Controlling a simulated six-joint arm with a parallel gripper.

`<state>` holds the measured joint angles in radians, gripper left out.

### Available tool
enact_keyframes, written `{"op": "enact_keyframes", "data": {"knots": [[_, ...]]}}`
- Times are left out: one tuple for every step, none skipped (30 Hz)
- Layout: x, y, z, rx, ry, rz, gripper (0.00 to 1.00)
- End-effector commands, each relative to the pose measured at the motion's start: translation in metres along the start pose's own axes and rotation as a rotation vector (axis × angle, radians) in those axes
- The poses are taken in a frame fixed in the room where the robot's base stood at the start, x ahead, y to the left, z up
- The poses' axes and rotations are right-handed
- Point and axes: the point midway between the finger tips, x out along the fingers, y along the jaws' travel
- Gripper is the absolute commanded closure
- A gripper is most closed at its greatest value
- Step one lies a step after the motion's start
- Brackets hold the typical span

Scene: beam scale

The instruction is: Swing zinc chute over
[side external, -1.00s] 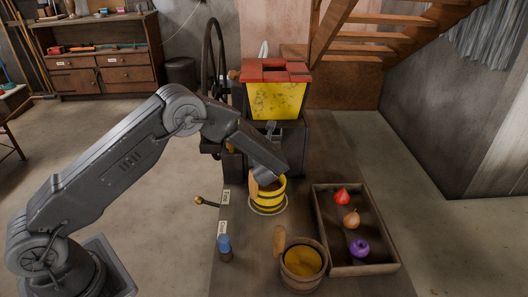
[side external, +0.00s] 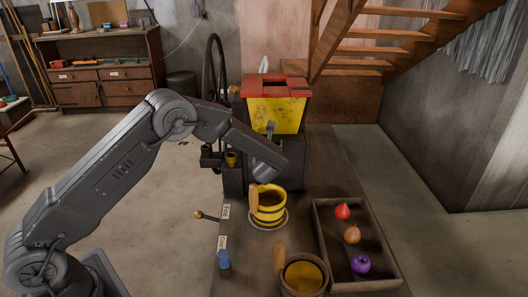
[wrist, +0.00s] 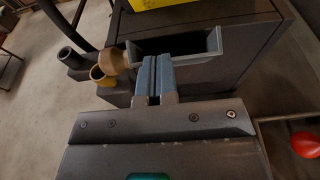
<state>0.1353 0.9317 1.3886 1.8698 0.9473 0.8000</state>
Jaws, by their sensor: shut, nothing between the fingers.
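A grey open trough with a wooden knob at its left end, which looks like the chute (wrist: 196,50), lies across the wrist view on the front of a dark block. I cannot read a zinc mark on it. My gripper (wrist: 155,62) is shut and empty. Its blue-grey fingertips overlap the trough's near wall at the left, close to the knob; I cannot tell whether they touch it.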

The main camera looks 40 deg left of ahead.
Motion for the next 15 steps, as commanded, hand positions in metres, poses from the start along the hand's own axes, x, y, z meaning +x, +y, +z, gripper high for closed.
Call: {"op": "enact_keyframes", "data": {"knots": [[0.000, 0.000, -0.001, 0.001, 0.000, 0.000, 1.00], [-0.001, 0.000, -0.001, 0.001, 0.000, 0.000, 1.00], [-0.002, 0.000, -0.002, 0.002, 0.001, 0.000, 1.00], [-0.004, 0.000, -0.004, 0.002, 0.001, 0.000, 1.00], [-0.005, 0.000, -0.006, 0.003, 0.002, 0.000, 1.00], [-0.009, 0.000, -0.009, 0.003, 0.002, -0.001, 1.00], [-0.012, -0.001, -0.012, 0.003, 0.002, -0.002, 1.00], [-0.016, -0.001, -0.015, 0.005, 0.002, -0.003, 1.00], [-0.022, -0.001, -0.020, 0.004, 0.002, -0.002, 1.00], [-0.027, -0.001, -0.025, 0.005, 0.003, -0.003, 1.00], [-0.032, -0.001, -0.029, 0.005, 0.003, -0.003, 1.00], [-0.041, -0.002, -0.027, 0.001, 0.000, -0.004, 1.00], [-0.049, -0.002, -0.026, 0.001, 0.000, -0.005, 1.00], [-0.056, -0.001, -0.025, 0.002, 0.000, -0.005, 1.00], [-0.065, -0.001, -0.025, 0.001, 0.000, -0.004, 1.00]]}}
